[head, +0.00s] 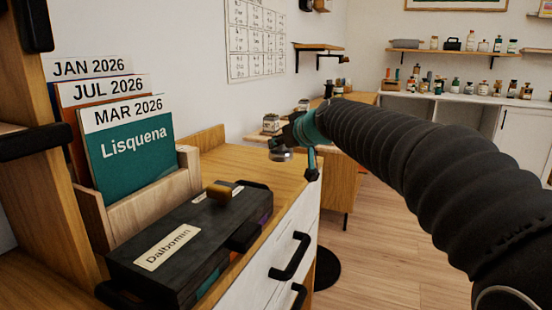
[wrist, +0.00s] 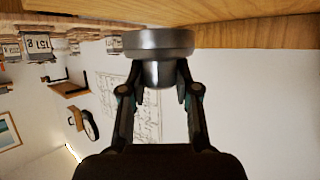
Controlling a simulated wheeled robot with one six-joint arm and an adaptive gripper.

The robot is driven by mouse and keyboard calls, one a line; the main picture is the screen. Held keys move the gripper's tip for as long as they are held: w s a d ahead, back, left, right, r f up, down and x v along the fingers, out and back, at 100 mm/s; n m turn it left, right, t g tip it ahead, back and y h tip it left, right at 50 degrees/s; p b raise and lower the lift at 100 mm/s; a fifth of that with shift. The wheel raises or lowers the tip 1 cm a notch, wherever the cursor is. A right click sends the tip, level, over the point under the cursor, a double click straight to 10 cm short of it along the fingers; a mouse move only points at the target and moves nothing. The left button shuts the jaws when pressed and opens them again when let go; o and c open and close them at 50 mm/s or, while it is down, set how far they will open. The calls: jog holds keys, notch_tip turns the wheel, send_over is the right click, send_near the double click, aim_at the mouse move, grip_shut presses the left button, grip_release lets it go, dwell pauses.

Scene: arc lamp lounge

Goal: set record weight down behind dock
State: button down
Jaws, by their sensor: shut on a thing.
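The record weight is a silvery metal disc (head: 281,155) with a narrower neck, also large in the wrist view (wrist: 158,40). My gripper (head: 287,143) is shut on its neck, with a finger on each side in the wrist view (wrist: 158,88). The weight hangs by the far end of the wooden cabinet top (head: 262,170). In the wrist view its wide face is close to a wooden surface (wrist: 255,32); I cannot tell whether they touch. Nothing in view is clearly identifiable as the dock.
A black case labelled Dalbomin (head: 170,250) lies on the near cabinet top. A wooden holder (head: 150,200) with upright folders stands beside it. A jar (head: 271,123) stands beyond the gripper. Open floor (head: 385,250) lies to the right.

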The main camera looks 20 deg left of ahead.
aim_at(281, 158)
jog(key=shift+a+f, duration=0.4)
jog(key=shift+a, duration=0.35)
jog(key=shift+f+b, duration=0.4)
jog(key=shift+f, duration=1.65)
jog(key=shift+f, duration=0.15)
jog(key=c, duration=0.8)
grip_release()
jog(key=shift+c, duration=0.2)
jog(key=shift+d+r, duration=0.15)
jog(key=shift+r, duration=0.05)
jog(key=b+v, duration=0.1)
jog(key=v, duration=1)
jog(key=shift+s+d, duration=0.2)
jog(key=shift+s, duration=0.1)
jog(key=shift+r, duration=0.15)
